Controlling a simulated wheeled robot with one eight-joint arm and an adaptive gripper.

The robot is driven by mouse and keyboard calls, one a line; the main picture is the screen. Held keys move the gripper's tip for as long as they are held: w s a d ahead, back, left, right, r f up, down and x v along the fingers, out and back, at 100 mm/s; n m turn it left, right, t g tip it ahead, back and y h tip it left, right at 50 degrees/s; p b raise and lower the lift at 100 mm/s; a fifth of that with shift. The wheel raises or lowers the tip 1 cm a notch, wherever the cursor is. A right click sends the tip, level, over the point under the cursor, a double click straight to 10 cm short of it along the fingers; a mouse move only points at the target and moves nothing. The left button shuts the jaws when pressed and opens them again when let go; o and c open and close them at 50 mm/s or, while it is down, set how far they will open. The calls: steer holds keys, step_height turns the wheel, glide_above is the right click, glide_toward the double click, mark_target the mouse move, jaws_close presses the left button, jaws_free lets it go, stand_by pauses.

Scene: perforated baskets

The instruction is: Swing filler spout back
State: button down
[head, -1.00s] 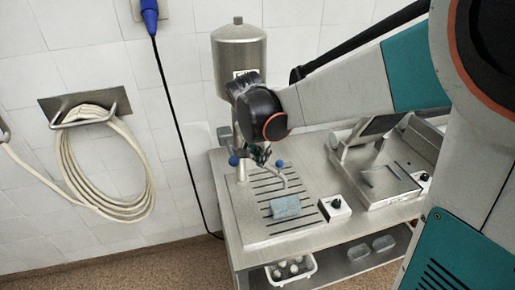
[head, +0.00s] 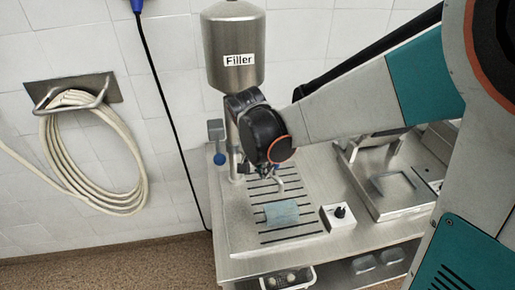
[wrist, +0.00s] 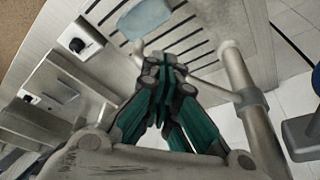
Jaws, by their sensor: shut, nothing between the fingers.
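The filler (head: 232,70) is a steel tank labelled "Filler" on a post at the back left of the steel table. A thin bent spout (head: 282,182) shows over the slotted drain plate in the head view, partly hidden by my arm. In the wrist view, the post (wrist: 236,68) has a side tube and collar, and a bent tube end (wrist: 139,52) shows beyond my fingers. My gripper (wrist: 170,62) is shut and empty, over or beside the spout tube; I cannot tell if it touches. In the head view the gripper (head: 270,172) is mostly hidden behind my wrist.
A blue-grey block (head: 281,213) lies on the slotted plate (head: 240,220). A white control box with a black knob (head: 338,215) stands beside it. A blue ball (head: 220,159) sits left of the post. A steel appliance (head: 390,187) stands at right. A hose coil (head: 90,150) hangs on the wall.

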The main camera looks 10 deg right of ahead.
steer(key=shift+d, duration=0.15)
steer(key=w+d+n+t+y+b, duration=0.1)
steer(key=w+d+n+y+b, duration=0.1)
steer(key=w+d+n, duration=0.9)
steer(key=shift+w+d+y, duration=0.4)
steer(key=shift+w+d, duration=2)
steer(key=shift+w, duration=0.55)
steer(key=shift+r, duration=0.1)
